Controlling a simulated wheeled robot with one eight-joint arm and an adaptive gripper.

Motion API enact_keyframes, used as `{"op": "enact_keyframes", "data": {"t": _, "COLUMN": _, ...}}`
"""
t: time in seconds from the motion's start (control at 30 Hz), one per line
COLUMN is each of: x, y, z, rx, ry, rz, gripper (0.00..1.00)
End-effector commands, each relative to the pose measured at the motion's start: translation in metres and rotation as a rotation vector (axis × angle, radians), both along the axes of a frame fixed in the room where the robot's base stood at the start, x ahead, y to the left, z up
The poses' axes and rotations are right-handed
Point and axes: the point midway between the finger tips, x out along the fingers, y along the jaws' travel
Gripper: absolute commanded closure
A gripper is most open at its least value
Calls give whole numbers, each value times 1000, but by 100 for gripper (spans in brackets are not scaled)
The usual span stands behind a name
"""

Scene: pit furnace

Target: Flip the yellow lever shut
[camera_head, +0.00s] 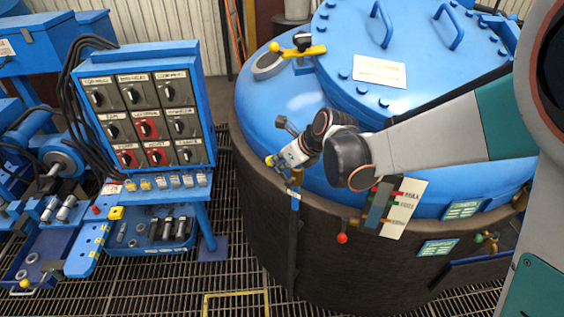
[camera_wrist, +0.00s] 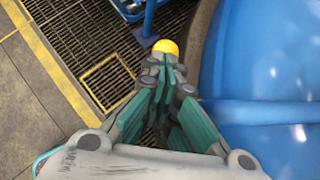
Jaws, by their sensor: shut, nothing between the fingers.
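My gripper (camera_head: 280,158) is shut and empty at the near left rim of the blue furnace lid. In the wrist view my gripper (camera_wrist: 166,66) has its fingers together, pointing at a rounded yellow end (camera_wrist: 166,46). That yellow end is just beyond the fingertips, touching or nearly so; I cannot tell which. In the head view a small yellow end (camera_head: 269,160) shows at the fingertips, and the rest of that part is hidden by my gripper.
The furnace (camera_head: 262,205) has a dark curved wall with a red-knobbed rod (camera_head: 342,238) and a label plate (camera_head: 403,208). A blue switch panel (camera_head: 145,108) stands to the left. Open grating floor (camera_head: 235,262) lies between panel and furnace.

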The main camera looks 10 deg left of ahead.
Motion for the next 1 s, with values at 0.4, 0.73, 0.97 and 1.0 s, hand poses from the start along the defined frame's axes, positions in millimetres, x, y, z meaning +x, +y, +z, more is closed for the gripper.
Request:
{"op": "enact_keyframes", "data": {"t": 0.4, "x": 10, "y": 21, "z": -16, "rx": 6, "ry": -2, "rz": -1, "gripper": 100}}
{"op": "enact_keyframes", "data": {"t": 0.73, "x": 15, "y": 30, "z": -26, "rx": 6, "ry": -2, "rz": -2, "gripper": 100}}
{"op": "enact_keyframes", "data": {"t": 0.97, "x": 17, "y": 32, "z": -29, "rx": 6, "ry": -3, "rz": -3, "gripper": 100}}
{"op": "enact_keyframes", "data": {"t": 1.0, "x": 17, "y": 33, "z": -30, "rx": 6, "ry": -3, "rz": -3, "gripper": 100}}
